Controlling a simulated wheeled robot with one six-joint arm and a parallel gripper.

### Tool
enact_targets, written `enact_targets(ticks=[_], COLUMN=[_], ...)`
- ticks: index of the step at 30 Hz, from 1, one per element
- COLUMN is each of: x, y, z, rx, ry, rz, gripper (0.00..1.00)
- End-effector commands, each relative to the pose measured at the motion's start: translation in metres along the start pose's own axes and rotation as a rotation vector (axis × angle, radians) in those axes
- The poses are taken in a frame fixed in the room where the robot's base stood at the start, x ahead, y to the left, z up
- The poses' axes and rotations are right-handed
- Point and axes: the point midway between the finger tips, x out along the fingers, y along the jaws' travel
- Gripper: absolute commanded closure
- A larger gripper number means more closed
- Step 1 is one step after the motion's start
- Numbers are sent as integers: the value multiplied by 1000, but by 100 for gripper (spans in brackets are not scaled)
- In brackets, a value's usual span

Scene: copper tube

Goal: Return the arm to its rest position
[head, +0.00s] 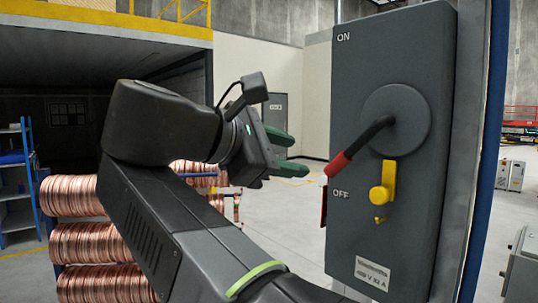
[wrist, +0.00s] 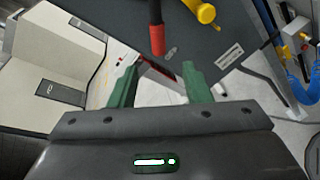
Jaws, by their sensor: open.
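My gripper (head: 280,153) is raised in the middle of the head view, to the left of a grey switch box (head: 350,110). Its two green fingers are apart, with nothing between them; they also show in the wrist view (wrist: 157,88). The switch handle (head: 360,145) is black with a red tip and points down and left, towards the OFF mark. In the wrist view the red tip (wrist: 157,40) lies just beyond the fingers, apart from them. A yellow latch (head: 383,185) sits on the box beside the handle.
Copper coils (head: 90,243) are stacked at the left, behind my arm. A blue shelf (head: 22,190) stands at the far left. A blue post (head: 487,160) runs along the right of the box. Open floor (head: 290,225) shows between my arm and the box.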

Motion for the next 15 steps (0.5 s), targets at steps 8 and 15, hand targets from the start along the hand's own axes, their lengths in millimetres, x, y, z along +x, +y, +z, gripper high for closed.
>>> enact_targets(ticks=[8,15], x=[-1,3], y=[0,0], z=[0,0], rx=[0,0], ry=[0,-1], rz=[0,0], gripper=[56,56])
